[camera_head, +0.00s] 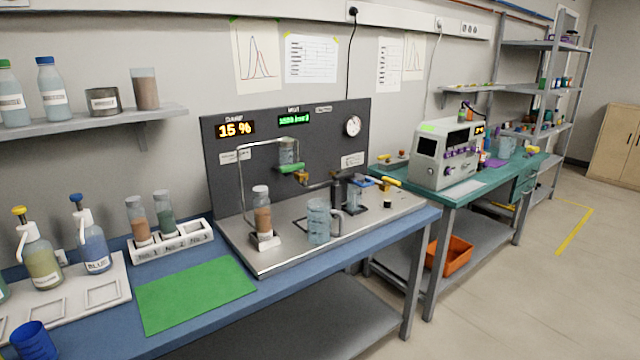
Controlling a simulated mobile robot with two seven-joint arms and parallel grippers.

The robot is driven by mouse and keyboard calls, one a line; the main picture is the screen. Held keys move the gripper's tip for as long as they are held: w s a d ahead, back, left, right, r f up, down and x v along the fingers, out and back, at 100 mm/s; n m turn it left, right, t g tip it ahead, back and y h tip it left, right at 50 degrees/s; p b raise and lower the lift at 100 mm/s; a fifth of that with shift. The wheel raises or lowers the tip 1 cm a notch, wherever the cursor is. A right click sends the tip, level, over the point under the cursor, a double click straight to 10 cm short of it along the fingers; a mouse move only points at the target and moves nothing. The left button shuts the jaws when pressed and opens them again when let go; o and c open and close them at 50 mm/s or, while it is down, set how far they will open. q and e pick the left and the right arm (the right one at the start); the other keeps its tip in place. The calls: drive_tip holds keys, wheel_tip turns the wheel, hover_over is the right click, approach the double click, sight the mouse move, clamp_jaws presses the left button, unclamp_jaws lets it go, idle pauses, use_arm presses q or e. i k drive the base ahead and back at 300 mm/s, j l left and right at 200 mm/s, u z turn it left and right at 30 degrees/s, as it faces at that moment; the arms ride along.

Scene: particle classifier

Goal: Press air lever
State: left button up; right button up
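The particle classifier stands on the blue bench, with a dark back panel (225,180) and a steel base plate (285,255). Its displays read "15 %" (235,129) and a green value (293,120) too small to read surely. Several handles show: a green one (291,169) on the pipe, a blue one (362,181), and a yellow one (390,181) at the right end of the plate. I cannot tell from labels which is the air lever. A round gauge (353,125) sits at the panel's upper right. Neither gripper is in view.
A clear jug (319,222) and a brown-filled bottle (262,212) stand on the plate. Left are a green mat (195,294), a white bottle rack (172,243) and pump bottles (93,240). A teal bench (462,189) with a grey instrument (446,152) stands right. Floor at right is clear.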

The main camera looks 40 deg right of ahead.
sight(385, 179)
drive_tip(key=i+l, duration=0.1)
drive_tip(key=l, duration=0.3)
drive_tip(key=i+l, duration=0.1)
drive_tip(key=l, duration=0.35)
drive_tip(key=i+l, duration=0.1)
drive_tip(key=l, duration=0.3)
drive_tip(key=i+l, duration=0.1)
drive_tip(key=l, duration=0.3)
drive_tip(key=l+z, duration=0.1)
drive_tip(key=l, duration=0.35)
drive_tip(key=i+l, duration=0.2)
drive_tip(key=l, duration=0.2)
drive_tip(key=i+l, duration=0.1)
drive_tip(key=l, duration=0.3)
drive_tip(key=i+l, duration=0.1)
drive_tip(key=l, duration=0.3)
